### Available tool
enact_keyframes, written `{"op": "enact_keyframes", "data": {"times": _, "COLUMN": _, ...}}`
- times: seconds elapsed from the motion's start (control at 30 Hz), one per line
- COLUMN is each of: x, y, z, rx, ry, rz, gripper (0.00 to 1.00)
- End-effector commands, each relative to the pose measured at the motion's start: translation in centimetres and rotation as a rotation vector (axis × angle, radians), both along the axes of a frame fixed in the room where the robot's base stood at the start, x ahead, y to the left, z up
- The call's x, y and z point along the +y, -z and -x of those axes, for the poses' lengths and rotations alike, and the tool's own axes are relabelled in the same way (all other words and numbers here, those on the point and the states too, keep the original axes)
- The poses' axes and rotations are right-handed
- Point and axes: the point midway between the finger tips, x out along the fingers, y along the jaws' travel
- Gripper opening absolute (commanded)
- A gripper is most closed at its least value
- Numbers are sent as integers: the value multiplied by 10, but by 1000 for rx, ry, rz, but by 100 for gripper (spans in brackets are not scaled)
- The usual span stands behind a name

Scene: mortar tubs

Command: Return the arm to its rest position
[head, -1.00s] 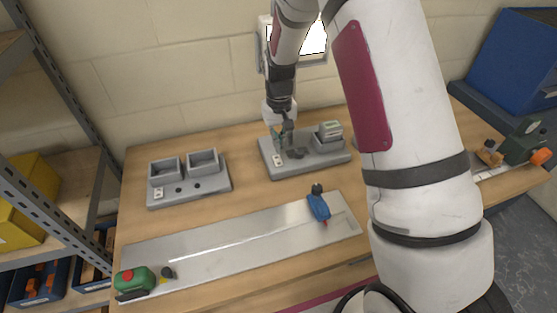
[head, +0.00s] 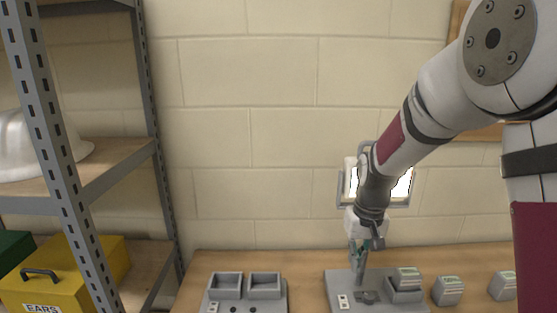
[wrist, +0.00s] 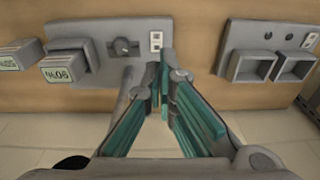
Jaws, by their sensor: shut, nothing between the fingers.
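My gripper (head: 362,262) points down above the grey fixture (head: 340,283) on the right, in the head view. Its teal-lined fingers (wrist: 163,80) meet at the tips in the wrist view, with nothing between them.
A second grey fixture (head: 210,305) with two empty square tubs stands to the left. More labelled blocks (head: 447,290) stand to the right. A bright panel (head: 402,188) is on the wall behind my arm. Metal shelving (head: 150,150) with a yellow box (head: 75,275) stands at far left.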

Motion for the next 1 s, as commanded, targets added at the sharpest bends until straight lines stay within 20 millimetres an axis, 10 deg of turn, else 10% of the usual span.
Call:
{"op": "enact_keyframes", "data": {"times": 0.5, "x": 0, "y": -127, "z": 102, "rx": -176, "ry": -2, "rz": -11, "gripper": 0}}
{"op": "enact_keyframes", "data": {"times": 1.0, "x": -1, "y": -171, "z": 217, "rx": -338, "ry": -4, "rz": 10, "gripper": 0}}
